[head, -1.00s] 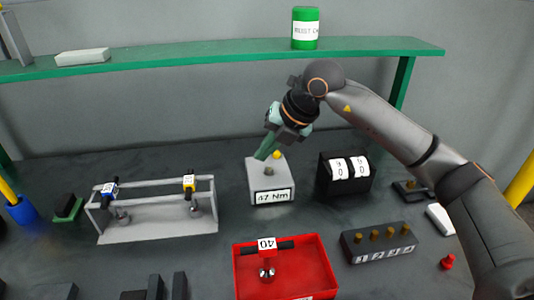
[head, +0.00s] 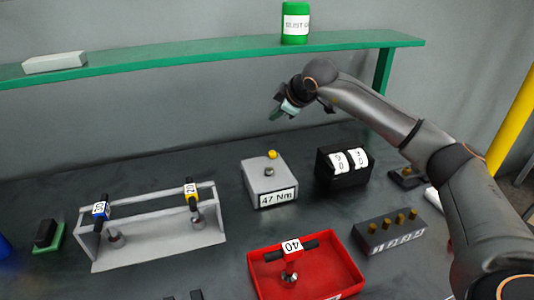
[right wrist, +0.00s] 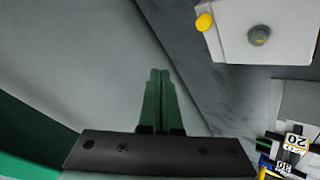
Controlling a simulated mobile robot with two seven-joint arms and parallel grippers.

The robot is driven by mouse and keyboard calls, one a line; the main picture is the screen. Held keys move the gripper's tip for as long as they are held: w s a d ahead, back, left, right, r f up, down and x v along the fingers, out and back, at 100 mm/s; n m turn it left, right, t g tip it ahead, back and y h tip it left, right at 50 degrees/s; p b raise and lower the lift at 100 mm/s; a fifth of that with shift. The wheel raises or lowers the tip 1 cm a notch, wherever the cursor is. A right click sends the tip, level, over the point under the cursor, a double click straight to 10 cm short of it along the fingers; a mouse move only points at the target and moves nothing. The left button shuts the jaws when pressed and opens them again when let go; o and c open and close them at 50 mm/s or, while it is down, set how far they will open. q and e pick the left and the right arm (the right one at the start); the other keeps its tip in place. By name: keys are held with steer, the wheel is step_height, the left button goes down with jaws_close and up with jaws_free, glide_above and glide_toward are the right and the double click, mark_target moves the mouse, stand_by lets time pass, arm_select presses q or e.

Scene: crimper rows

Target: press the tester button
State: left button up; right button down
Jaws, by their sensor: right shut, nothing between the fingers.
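The tester (head: 262,182) is a light grey box with a "47 Nm" display on its front, standing mid-table in the head view. A yellow button (head: 272,154) sits on its top near the back edge, with a grey knob (head: 269,171) in front of it. My right gripper (head: 277,115) is shut and empty, above and behind the tester, apart from it. In the right wrist view its green fingers (right wrist: 160,74) are together; the yellow button (right wrist: 204,22) and knob (right wrist: 259,36) show up and to the right. My left gripper is not in view.
A black box with white number faces (head: 345,167) stands close right of the tester. A grey rack (head: 160,243) with two labelled tools is to the left. A red tray (head: 345,265) with a "40" tool is in front. A green shelf (head: 200,59) runs behind my gripper.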

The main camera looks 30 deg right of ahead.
steer(key=shift+d, duration=0.1)
stand_by(0.3)
steer(key=b, duration=0.4)
glide_above(273, 154)
steer(key=f, duration=0.7)
steer(key=shift+s+d+f, duration=0.25)
steer(key=shift+s+d, duration=0.05)
steer(key=shift+f, duration=0.3)
steer(key=shift+f+b, duration=0.4)
steer(key=shift+b, duration=0.1)
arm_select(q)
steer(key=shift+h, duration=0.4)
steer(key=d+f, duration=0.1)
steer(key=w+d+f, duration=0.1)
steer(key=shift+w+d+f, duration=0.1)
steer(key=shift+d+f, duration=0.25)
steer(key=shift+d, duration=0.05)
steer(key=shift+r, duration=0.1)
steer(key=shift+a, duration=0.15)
arm_select(e)
steer(key=shift+r, duration=0.1)
